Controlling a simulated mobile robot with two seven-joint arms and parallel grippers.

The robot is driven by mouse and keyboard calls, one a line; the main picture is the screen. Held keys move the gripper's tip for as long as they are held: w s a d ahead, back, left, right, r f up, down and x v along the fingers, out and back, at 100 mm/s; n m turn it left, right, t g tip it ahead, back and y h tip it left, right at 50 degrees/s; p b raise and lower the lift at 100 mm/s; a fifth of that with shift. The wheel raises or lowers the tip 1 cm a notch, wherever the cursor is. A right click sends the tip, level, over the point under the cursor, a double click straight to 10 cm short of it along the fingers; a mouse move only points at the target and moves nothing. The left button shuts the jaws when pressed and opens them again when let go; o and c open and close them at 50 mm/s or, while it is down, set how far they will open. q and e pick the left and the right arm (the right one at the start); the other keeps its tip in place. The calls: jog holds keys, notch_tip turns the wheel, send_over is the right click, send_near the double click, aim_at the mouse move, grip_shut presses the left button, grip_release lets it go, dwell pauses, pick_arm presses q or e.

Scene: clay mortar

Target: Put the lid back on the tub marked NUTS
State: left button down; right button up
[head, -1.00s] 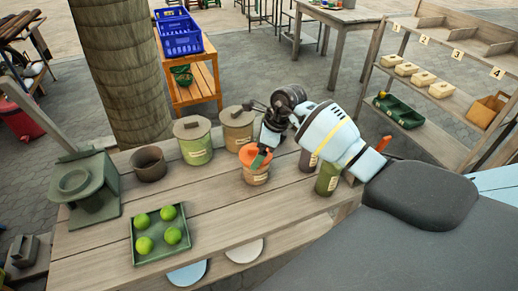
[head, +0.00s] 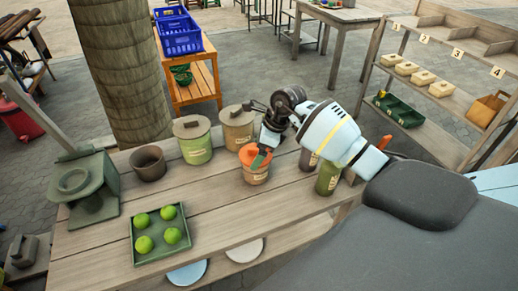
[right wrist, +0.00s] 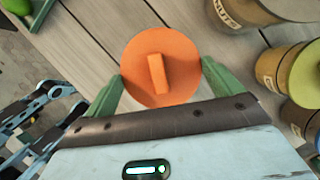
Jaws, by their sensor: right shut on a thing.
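The orange round lid (head: 250,154) with a raised bar handle is at the top of a small tan tub (head: 256,177), whose label is too small to read in the head view. I cannot tell whether the lid is fully seated. My right gripper (head: 260,158) is shut on the lid. In the right wrist view, its green fingers (right wrist: 161,88) stand on either side of the lid (right wrist: 180,82), which hides the tub below. My left gripper is not in view.
A green tub (head: 196,148) and a brown tub (head: 238,136), both with brownish lids, stand behind. A green jar (head: 327,180) stands close on the right. A dark pot (head: 149,164) and a green tray (head: 137,258) with several limes are left. The tabletop's front middle is clear.

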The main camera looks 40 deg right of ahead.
dwell(0.3)
jog(key=o, duration=0.7)
jog(key=shift+c, duration=0.2)
jog(key=shift+r, duration=0.1)
jog(key=shift+r+p, duration=1.35)
jog(key=shift+r, duration=2.1)
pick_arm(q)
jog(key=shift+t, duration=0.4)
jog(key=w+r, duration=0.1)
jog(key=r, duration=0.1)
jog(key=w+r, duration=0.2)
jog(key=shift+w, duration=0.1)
pick_arm(e)
grip_shut()
